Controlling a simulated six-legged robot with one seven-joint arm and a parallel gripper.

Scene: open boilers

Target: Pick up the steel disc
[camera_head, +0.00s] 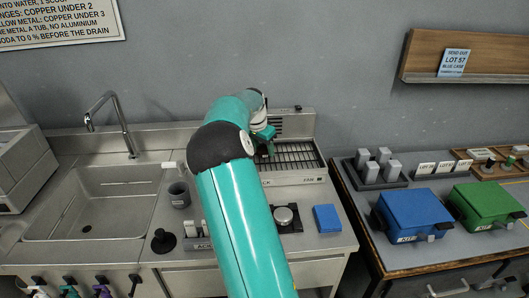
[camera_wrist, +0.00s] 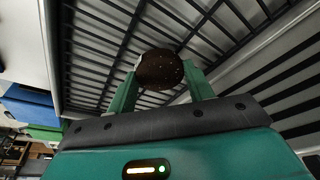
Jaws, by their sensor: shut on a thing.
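My gripper (camera_wrist: 160,88) is shut on a round, dark brown, speckled disc (camera_wrist: 160,69), held between its two teal fingers. Its colour alone does not show whether it is steel. A slatted metal rack (camera_wrist: 215,30) lies behind the disc; I cannot tell whether they touch. In the head view my gripper (camera_head: 266,143) is over the rack (camera_head: 300,157) at the back of the counter. The disc is not clearly visible there. A round silver piece (camera_head: 284,216) sits on a dark square base on the counter.
A sink (camera_head: 95,205) with a tall tap (camera_head: 110,115) and a dark cup (camera_head: 179,195) are at left. A blue block (camera_head: 327,218) lies on the counter. The right table holds a blue case (camera_head: 410,215), a green case (camera_head: 485,205) and a grey block stand (camera_head: 375,175). A shelf (camera_head: 470,65) hangs above.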

